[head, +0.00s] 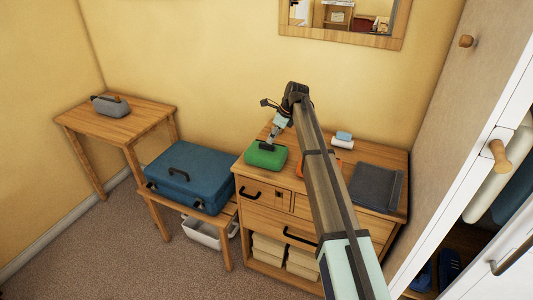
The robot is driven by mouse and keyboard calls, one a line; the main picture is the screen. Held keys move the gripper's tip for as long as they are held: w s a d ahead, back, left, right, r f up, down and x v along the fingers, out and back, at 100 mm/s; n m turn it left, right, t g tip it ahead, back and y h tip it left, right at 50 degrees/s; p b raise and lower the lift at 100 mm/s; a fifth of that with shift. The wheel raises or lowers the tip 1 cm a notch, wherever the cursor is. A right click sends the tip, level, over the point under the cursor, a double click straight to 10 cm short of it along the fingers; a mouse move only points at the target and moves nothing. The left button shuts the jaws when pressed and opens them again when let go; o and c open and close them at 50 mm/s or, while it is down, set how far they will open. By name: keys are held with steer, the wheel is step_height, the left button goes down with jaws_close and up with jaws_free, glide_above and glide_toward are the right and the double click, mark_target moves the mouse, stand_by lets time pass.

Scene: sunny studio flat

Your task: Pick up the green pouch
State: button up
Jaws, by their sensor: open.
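The green pouch (265,158) lies on the left part of the wooden dresser top, near its front edge. My arm reaches up over the dresser and bends down toward the pouch. My gripper (272,141) is open, right above or at the top of the pouch. A dark piece lies across the pouch's top there; I cannot tell whether it is a fingertip or part of the pouch. The view is too small to tell whether the fingers touch the pouch.
On the dresser (283,187) are a dark grey folded item (376,187), a small blue-and-white stack (343,140) and an orange object (304,168) partly behind my arm. A blue suitcase (190,178) lies on a low bench to the left. A grey pouch (110,107) sits on a side table.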

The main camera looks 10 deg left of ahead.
mark_target(267, 144)
steer(key=shift+a+p+x, duration=0.15)
steer(key=shift+p+x, duration=0.45)
steer(key=shift+x, duration=0.5)
steer(key=shift+a+p+x, duration=0.15)
steer(key=shift+p+x, duration=0.4)
steer(key=shift+x, duration=0.55)
steer(key=shift+w+a+f, duration=0.15)
steer(key=shift+f, duration=0.25)
jaws_close()
